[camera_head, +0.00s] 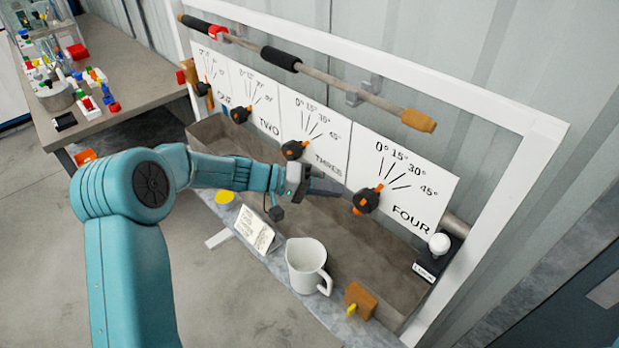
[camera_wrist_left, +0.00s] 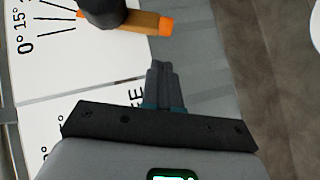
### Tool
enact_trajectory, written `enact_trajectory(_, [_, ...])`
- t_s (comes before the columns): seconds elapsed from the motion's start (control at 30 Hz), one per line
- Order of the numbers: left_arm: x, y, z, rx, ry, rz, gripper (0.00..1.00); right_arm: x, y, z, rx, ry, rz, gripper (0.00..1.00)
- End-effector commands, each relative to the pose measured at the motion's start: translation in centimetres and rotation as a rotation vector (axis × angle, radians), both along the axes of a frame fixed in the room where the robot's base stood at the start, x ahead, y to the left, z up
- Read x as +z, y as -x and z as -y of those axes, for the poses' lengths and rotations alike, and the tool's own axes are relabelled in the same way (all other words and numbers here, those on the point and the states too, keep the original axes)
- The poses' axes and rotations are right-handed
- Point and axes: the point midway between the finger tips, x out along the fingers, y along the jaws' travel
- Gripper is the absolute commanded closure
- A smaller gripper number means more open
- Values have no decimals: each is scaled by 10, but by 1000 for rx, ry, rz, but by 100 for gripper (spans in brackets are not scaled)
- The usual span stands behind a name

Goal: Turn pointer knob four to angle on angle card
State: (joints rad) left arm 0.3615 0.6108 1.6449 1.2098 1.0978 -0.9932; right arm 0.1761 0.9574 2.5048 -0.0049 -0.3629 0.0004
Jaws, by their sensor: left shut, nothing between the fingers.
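Pointer knob four (camera_head: 367,200) is a black knob with orange ends on the white panel marked FOUR (camera_head: 425,205), below lines labelled 0°, 15°, 30° and 45°. In the left wrist view the knob (camera_wrist_left: 104,10) shows at the top, with an orange-tipped bar (camera_wrist_left: 150,22) reaching right. Which way it points on the scale I cannot tell. A small white card (camera_head: 257,229), likely the angle card, leans on the bench front; its print is too small to read. My left gripper (camera_head: 338,188) is shut and empty, just left of knob four and apart from it. My right gripper is out of view.
Knob three (camera_head: 293,150) and other knobs stand further left on the board. A white jug (camera_head: 307,266), a brown block (camera_head: 360,300) and a device with a white knob (camera_head: 438,246) stand near the grey trough (camera_head: 375,265). A padded bar (camera_head: 330,78) runs above.

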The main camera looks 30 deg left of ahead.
Motion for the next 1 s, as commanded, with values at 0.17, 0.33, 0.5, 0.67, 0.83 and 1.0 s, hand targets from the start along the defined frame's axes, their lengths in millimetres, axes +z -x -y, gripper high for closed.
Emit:
enact_trajectory(0.17, [-7,8,22,-1,1,-3,100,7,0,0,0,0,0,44])
enact_trajectory(0.33, [-11,10,30,1,-1,-2,100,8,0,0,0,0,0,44])
enact_trajectory(0.5, [-12,10,31,1,-1,-2,100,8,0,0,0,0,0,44])
enact_trajectory(0.67, [-12,10,31,1,0,-2,100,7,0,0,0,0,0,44])
enact_trajectory(0.83, [-20,11,35,1,31,-12,100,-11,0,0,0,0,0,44])
enact_trajectory(1.0, [-25,14,42,1,84,-30,100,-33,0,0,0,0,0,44])
